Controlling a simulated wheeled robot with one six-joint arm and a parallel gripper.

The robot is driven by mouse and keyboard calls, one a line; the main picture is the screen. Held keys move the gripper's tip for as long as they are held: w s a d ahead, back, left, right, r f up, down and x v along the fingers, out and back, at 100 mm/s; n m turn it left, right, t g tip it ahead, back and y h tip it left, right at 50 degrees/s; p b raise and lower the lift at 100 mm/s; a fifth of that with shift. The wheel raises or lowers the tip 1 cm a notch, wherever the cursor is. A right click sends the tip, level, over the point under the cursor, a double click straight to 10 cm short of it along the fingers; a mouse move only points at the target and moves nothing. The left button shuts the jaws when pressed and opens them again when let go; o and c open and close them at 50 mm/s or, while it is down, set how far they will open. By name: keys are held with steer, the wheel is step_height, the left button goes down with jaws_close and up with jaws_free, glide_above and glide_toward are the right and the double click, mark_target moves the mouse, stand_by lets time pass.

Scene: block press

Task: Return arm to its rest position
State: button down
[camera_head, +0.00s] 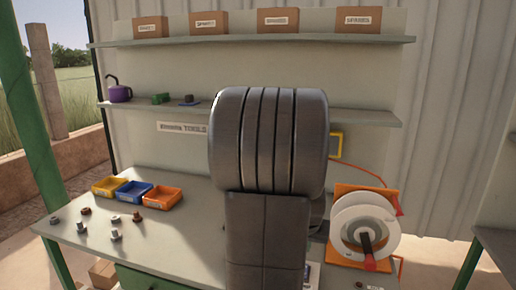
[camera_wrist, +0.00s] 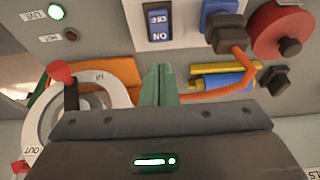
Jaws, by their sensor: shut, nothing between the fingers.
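In the wrist view my gripper (camera_wrist: 160,70) shows as two green fingers closed together, with nothing between them. The fingers point at a grey panel (camera_wrist: 110,35) and stand in front of the area below a blue rocker switch (camera_wrist: 160,24). I cannot tell if they touch anything. In the head view my dark arm fills the middle of the picture. It hides my gripper and much of the bench (camera_head: 175,240) and wall behind.
A cable reel (camera_head: 362,228) stands right of my arm. Bins (camera_head: 162,198) and several bolts lie left. Shelves (camera_head: 250,40) run behind.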

steer(key=p+v, duration=0.3)
steer(key=v, duration=0.3)
steer(key=shift+s+g, duration=0.3)
steer(key=shift+s+a+p+x, duration=0.1)
steer(key=shift+p+x, duration=0.2)
steer(key=shift+x, duration=0.7)
steer(key=shift+s+a+p+x, duration=0.1)
steer(key=shift+p+x, duration=0.15)
steer(key=shift+x, duration=0.7)
steer(key=shift+a+f, duration=0.1)
steer(key=shift+f, duration=0.05)
